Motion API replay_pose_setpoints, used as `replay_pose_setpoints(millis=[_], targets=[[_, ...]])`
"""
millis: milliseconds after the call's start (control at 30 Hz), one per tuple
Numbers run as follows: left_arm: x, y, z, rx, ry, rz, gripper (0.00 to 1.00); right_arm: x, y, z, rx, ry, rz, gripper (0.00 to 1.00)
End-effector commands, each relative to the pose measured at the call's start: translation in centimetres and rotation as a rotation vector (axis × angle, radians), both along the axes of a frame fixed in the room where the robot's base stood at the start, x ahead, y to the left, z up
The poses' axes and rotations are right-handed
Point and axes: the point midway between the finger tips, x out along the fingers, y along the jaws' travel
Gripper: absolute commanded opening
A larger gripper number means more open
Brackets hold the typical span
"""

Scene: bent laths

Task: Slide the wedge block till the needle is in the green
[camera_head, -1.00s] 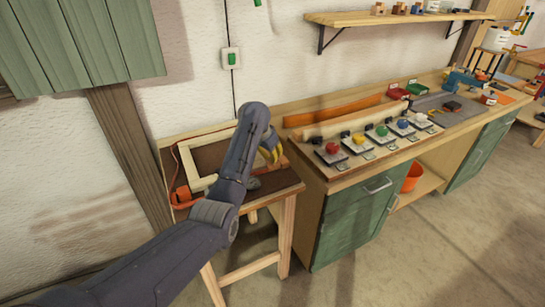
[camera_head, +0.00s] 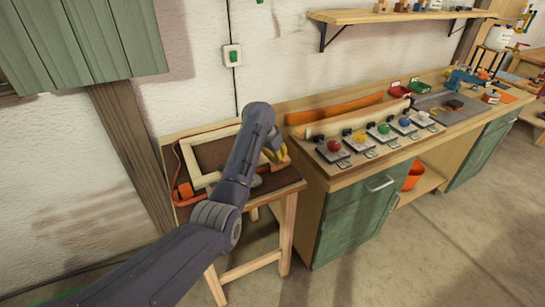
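My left arm reaches over a small wooden side table (camera_head: 246,266). A pale wooden frame (camera_head: 192,165) lies on the table, partly covered by my arm. I cannot make out a needle or a green zone. My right gripper is not in view.
An orange clamp or strap (camera_head: 185,192) lies at the table's left edge. The workbench (camera_head: 350,180) to the right holds several coloured knobs on plates, long laths (camera_head: 345,122) and small bins. A wall switch (camera_head: 232,55) hangs behind.

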Motion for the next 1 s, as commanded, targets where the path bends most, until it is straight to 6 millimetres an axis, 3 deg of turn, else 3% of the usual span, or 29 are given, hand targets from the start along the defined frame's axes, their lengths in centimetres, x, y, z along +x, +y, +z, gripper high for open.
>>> replay_pose_setpoints(millis=[33, 367, 733, 1000], targets=[[-0.1, -0.4, 0.0, -0.007, 0.000, -0.003, 0.07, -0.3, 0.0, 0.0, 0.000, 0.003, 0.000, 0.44], [-0.1, -0.2, -0.2, -0.003, 0.002, -0.002, 0.46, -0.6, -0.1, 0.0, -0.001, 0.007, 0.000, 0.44], [-0.2, 0.2, 0.1, 0.002, 0.005, 0.001, 0.47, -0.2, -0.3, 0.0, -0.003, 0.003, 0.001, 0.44], [-1.2, 0.7, 3.6, -0.005, -0.003, -0.001, 0.47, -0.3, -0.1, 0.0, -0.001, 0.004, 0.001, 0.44]])
